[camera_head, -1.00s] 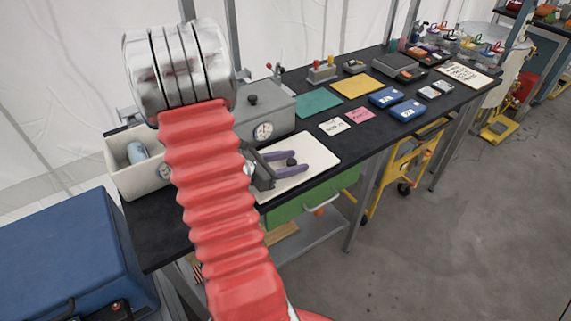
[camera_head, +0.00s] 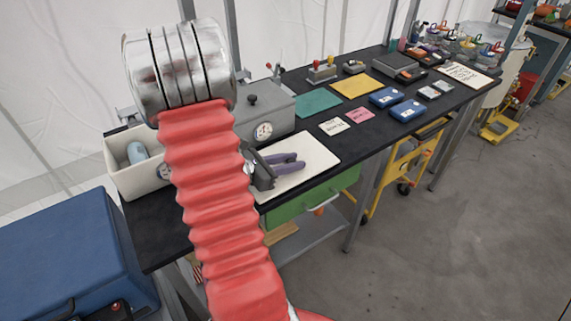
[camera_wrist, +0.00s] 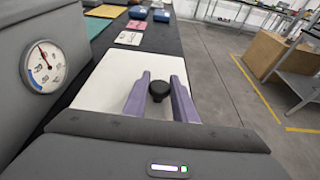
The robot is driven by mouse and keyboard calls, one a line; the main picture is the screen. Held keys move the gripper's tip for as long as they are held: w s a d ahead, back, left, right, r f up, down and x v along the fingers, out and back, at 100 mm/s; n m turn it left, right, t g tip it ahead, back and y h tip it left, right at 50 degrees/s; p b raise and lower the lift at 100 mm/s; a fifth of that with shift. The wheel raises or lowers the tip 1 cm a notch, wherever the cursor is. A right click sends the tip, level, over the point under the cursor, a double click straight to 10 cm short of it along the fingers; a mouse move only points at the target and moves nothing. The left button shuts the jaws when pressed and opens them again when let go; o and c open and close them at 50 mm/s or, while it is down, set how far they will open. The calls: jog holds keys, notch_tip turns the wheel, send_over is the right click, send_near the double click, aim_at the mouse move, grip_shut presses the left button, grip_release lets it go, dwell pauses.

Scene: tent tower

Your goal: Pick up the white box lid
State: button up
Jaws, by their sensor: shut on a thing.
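The white box lid (camera_head: 322,153) is a flat white panel at the front edge of the black bench. In the wrist view, the lid (camera_wrist: 112,78) has a round black knob (camera_wrist: 159,88) between my purple fingers. My gripper (camera_head: 299,161) lies low over the lid, its fingers pointing right. In the wrist view my gripper (camera_wrist: 160,77) is shut on the lid's knob. The fingers hide the knob in the head view. I cannot tell whether the lid is clear of the bench. The open white box (camera_head: 122,178) stands at the left with a pale blue object (camera_head: 137,153) inside.
A grey device with a dial (camera_head: 265,115) stands close behind the lid. Green (camera_head: 318,103) and yellow (camera_head: 357,87) sheets, notes and blue cases (camera_head: 406,111) lie further right. A green drawer (camera_head: 310,203) is below the bench edge. The floor at right is open.

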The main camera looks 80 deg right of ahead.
aim_at(291, 161)
grip_shut()
jog(key=shift+r, duration=0.15)
jog(key=shift+r, duration=4.9)
